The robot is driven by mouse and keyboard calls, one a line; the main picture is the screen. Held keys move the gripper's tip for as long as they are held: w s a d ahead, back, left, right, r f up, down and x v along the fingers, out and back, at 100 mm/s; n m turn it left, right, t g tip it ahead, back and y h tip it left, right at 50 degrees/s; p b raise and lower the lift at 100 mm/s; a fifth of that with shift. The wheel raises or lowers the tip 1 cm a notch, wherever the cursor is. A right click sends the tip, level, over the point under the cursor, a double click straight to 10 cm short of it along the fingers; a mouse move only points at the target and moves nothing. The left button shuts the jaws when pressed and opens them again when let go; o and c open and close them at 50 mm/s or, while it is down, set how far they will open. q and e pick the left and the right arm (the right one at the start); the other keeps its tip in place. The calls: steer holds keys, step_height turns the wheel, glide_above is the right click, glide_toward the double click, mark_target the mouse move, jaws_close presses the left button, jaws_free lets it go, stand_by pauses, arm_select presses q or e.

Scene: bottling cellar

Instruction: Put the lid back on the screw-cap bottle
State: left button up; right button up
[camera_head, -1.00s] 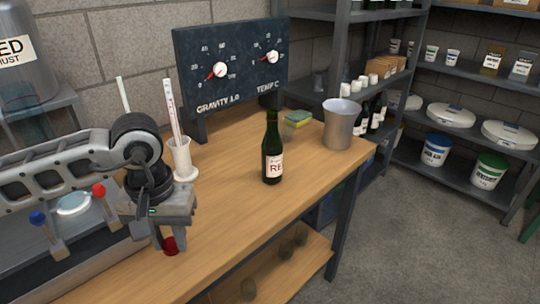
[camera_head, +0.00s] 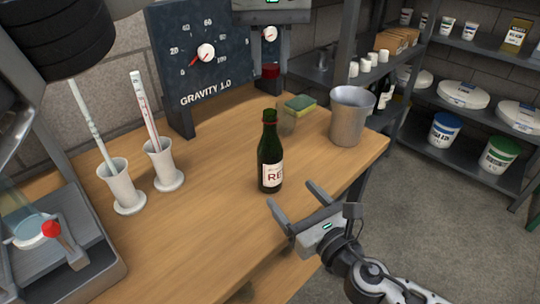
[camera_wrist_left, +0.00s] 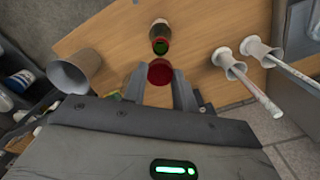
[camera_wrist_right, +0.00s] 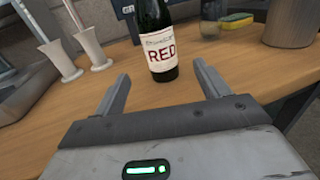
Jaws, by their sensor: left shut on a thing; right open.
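The screw-cap bottle (camera_head: 270,155) is dark green with a white label reading RED and stands upright and uncapped on the wooden bench. It also shows in the left wrist view (camera_wrist_left: 160,36), seen from above, and in the right wrist view (camera_wrist_right: 157,38). My left gripper (camera_head: 270,68) is shut on the red lid (camera_head: 271,71), held above and behind the bottle. The lid also shows between the fingers in the left wrist view (camera_wrist_left: 160,72). My right gripper (camera_head: 305,212) is open and empty, low in front of the bottle, its fingers pointing toward it and apart from it.
A metal pail (camera_head: 351,115) and a sponge (camera_head: 300,103) with a faint clear glass beside it stand right of the bottle. Two white cylinders (camera_head: 122,190) (camera_head: 163,165) with sticks stand left. The gauge panel (camera_head: 205,75) is behind. Bench around the bottle is clear.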

mark_target(266, 164)
arm_select(q)
steer(key=shift+s, duration=0.1)
arm_select(e)
steer(key=shift+w+a, duration=0.2)
steer(key=shift+w, duration=0.1)
steer(key=x, duration=1.1)
steer(key=shift+w, duration=0.1)
steer(key=c, duration=1.4)
arm_select(q)
steer(key=shift+f, duration=2.55)
arm_select(e)
steer(key=shift+c, duration=0.2)
arm_select(q)
steer(key=shift+f, duration=0.9)
